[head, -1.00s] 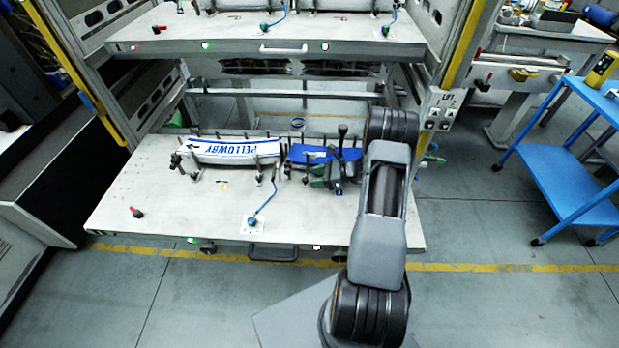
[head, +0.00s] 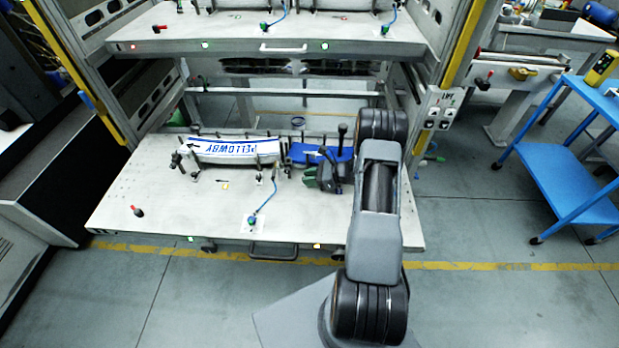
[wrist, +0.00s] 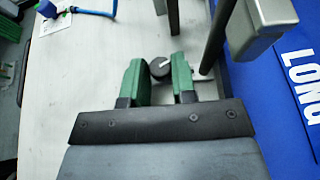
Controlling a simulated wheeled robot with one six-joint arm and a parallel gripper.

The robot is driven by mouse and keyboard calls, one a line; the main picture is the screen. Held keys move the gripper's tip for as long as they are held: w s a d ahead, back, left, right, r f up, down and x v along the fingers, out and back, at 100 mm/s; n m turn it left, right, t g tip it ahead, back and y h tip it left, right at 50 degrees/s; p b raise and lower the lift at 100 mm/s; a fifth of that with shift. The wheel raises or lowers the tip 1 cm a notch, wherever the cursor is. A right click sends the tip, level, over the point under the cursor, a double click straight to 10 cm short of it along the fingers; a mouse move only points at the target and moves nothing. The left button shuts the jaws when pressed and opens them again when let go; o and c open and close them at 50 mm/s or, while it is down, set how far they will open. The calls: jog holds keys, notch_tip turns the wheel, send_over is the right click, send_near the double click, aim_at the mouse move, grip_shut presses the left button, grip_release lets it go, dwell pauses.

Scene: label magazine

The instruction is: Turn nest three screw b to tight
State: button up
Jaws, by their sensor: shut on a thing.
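A small dark screw knob (wrist: 160,67) with a white mark on its top sits between the green fingertips of my gripper (wrist: 159,79) in the wrist view. The fingers are shut on it. I see no lettering that names this screw. In the head view my gripper (head: 303,177) is low over the shelf, just in front of the blue label block (head: 322,155), and hides the screw. That block also shows in the wrist view (wrist: 275,85) at the right, with white letters "LONG".
A white label block marked PELLOWBY (head: 235,149) lies to the left, with clamps around it. A blue hose (head: 268,203) runs to a fitting on the pale shelf (head: 160,220). An upper shelf (head: 230,42) hangs above.

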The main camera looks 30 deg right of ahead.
jog(key=shift+c, duration=1.2)
jog(key=shift+s+a+m+t+h+b, duration=0.1)
jog(key=shift+m+t+h+b, duration=0.3)
jog(key=shift+m+t+h, duration=0.3)
jog(key=o, duration=0.9)
jog(key=b+v, duration=0.2)
jog(key=v, duration=1.2)
jog(key=shift+f, duration=0.2)
